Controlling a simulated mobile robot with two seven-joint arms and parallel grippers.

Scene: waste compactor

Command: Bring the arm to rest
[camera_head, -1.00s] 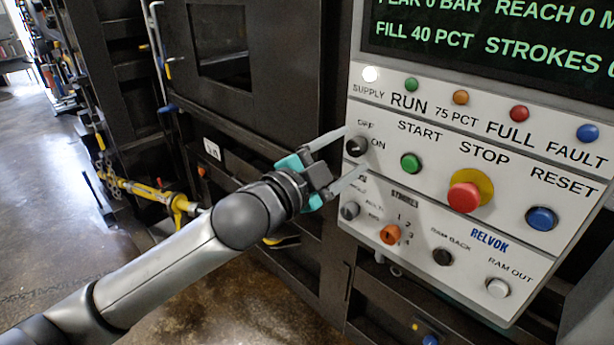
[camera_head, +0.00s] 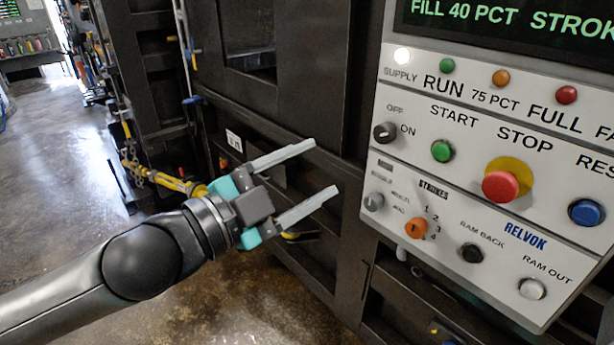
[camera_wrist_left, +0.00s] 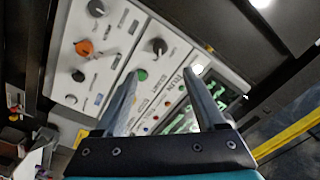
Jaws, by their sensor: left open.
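My left gripper (camera_head: 325,170) is open and empty, with its two grey fingers apart and pointing right toward the control panel (camera_head: 452,205). A gap shows between the fingertips and the panel in the head view. The black supply knob (camera_head: 385,132) on the panel has OFF and ON labels, and its white lamp (camera_head: 402,55) is lit. In the left wrist view the open fingers (camera_wrist_left: 165,85) frame part of the tilted panel (camera_wrist_left: 120,48), with nothing between them. My right gripper is not in view.
The panel carries a green START button (camera_head: 442,151), a red STOP button (camera_head: 500,186), an orange selector (camera_head: 416,228) and a blue button (camera_head: 586,212). The dark machine body (camera_head: 300,90) stands behind the gripper. Open floor (camera_head: 60,180) lies at the left.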

